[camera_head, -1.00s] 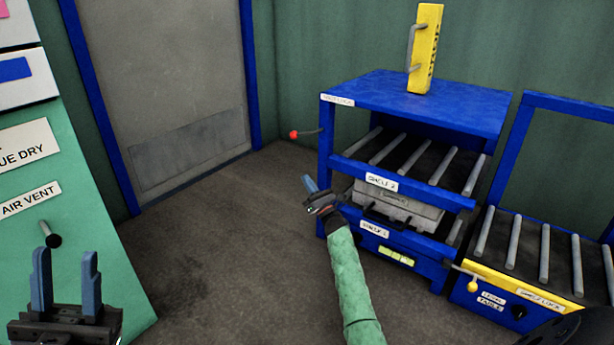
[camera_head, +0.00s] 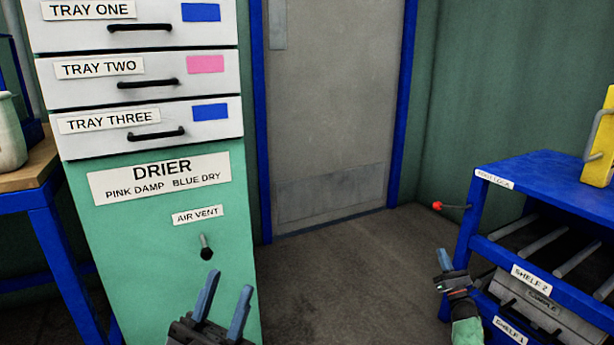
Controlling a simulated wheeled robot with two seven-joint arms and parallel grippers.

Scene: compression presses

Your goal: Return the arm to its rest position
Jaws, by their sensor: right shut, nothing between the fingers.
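My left gripper (camera_head: 230,281) is at the bottom of the view, in front of the green lower part of the drier. Its two blue fingers stand apart with nothing between them. My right gripper (camera_head: 444,258) is at the lower right, on a green-sleeved arm coming up from the bottom edge. Its blue fingers are together and hold nothing. It shows just left of the blue shelf rack's front (camera_head: 499,255), below the red-knobbed lever (camera_head: 438,206). I cannot tell how far it is from the rack. Most of both arms is out of view.
The drier (camera_head: 130,240) has three closed, labelled trays and an air vent knob (camera_head: 206,252). A grey door (camera_head: 330,110) stands behind. A wooden-topped blue table (camera_head: 40,165) is at the left. A yellow block (camera_head: 602,150) sits on the rack. Floor (camera_head: 340,280) between drier and rack is clear.

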